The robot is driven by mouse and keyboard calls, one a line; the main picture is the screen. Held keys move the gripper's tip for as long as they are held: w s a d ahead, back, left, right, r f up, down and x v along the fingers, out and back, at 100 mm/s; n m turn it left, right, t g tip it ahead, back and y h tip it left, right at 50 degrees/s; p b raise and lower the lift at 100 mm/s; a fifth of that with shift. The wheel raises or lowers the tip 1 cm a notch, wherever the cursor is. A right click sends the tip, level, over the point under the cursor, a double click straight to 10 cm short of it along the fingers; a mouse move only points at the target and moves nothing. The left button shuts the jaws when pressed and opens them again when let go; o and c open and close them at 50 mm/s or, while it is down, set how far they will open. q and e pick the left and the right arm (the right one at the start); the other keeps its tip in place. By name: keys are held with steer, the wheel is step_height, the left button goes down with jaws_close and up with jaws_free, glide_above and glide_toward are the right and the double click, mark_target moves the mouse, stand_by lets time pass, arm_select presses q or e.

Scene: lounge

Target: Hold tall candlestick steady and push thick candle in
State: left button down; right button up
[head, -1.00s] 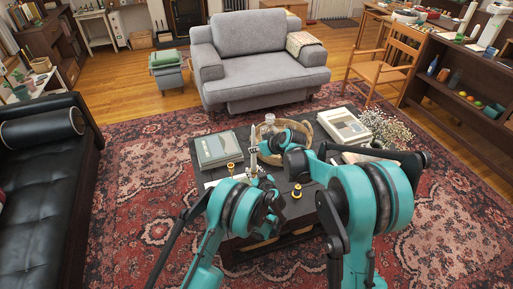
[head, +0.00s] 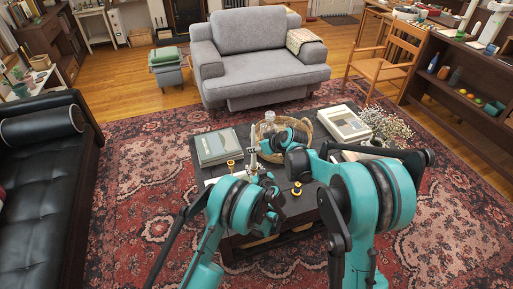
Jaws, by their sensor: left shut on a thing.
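Two short brass candlesticks stand on the dark coffee table (head: 233,241), one at the left (head: 231,167) and one nearer the middle (head: 297,190). A slim pale upright piece (head: 253,162) shows between my two grippers; I cannot tell how much is the tall candlestick and how much is candle. My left gripper (head: 257,178) is shut at its lower part, mostly hidden by my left wrist. My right gripper (head: 262,150) is at its upper part, small and partly covered by my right arm. I cannot see its fingers clearly or any gap between candle and candlestick.
A book stack (head: 217,148) lies at the table's left. A wicker basket (head: 317,128) with a glass bottle (head: 269,118) stands behind my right arm. A pale boxy device (head: 345,124) and white dried flowers (head: 383,126) are at the right. A grey armchair (head: 256,72) stands beyond.

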steer(key=v, duration=1.1)
arm_select(q)
steer(key=c, duration=1.1)
jaws_free()
